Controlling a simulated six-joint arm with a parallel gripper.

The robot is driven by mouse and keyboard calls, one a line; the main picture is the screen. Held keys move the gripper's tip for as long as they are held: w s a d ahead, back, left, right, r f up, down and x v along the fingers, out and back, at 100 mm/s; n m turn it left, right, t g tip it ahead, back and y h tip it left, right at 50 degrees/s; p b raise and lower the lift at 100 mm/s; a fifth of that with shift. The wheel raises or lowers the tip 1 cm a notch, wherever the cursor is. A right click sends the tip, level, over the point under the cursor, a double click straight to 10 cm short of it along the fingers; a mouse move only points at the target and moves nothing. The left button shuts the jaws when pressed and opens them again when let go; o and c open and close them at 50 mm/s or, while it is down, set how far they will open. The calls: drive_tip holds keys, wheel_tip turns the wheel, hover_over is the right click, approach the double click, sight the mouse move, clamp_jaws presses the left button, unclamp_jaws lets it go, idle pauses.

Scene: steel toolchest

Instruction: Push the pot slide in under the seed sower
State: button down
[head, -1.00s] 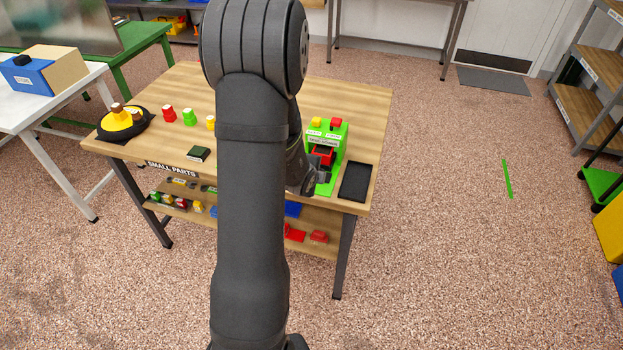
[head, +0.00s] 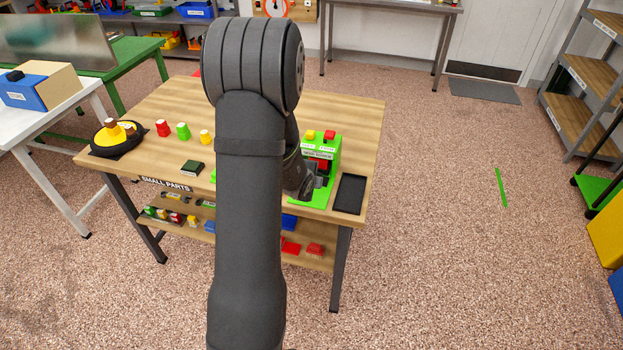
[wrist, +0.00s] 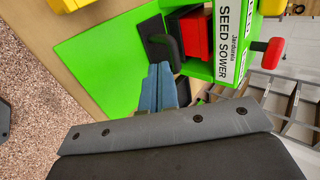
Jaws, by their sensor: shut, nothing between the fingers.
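The seed sower (head: 330,146) is a green labelled box on a bright green base, near the right end of the wooden table. In the wrist view, the seed sower (wrist: 226,50) is at the top right. A red pot (wrist: 197,36) sits in its opening. The dark grey pot slide (wrist: 155,38) lies at the opening, with an upright handle at its outer end. My gripper (wrist: 158,74) is shut and empty, its blue-grey fingertips close beside that handle; I cannot tell if they touch. My wrist hides part of the slide in the head view.
A black tray (head: 349,194) lies right of the sower. A small dark green box (head: 192,168) and red, green and yellow pieces stand to the left. A red knob (wrist: 267,53) sticks out of the sower. The floor right of the table is mostly clear.

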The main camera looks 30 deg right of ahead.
drive_tip(key=s+a, duration=0.2)
drive_tip(key=shift+s+a, duration=0.25)
drive_tip(key=shift+a, duration=0.05)
drive_tip(key=v, duration=0.9)
drive_tip(key=shift+r, duration=0.3)
drive_tip(key=shift+s+f, duration=0.1)
drive_tip(key=x, duration=0.9)
drive_tip(key=shift+d+f, duration=0.1)
drive_tip(key=shift+f, duration=0.1)
drive_tip(key=w+d, duration=0.2)
drive_tip(key=shift+w+d, duration=0.2)
drive_tip(key=shift+w, duration=0.15)
drive_tip(key=shift+w+d, duration=0.3)
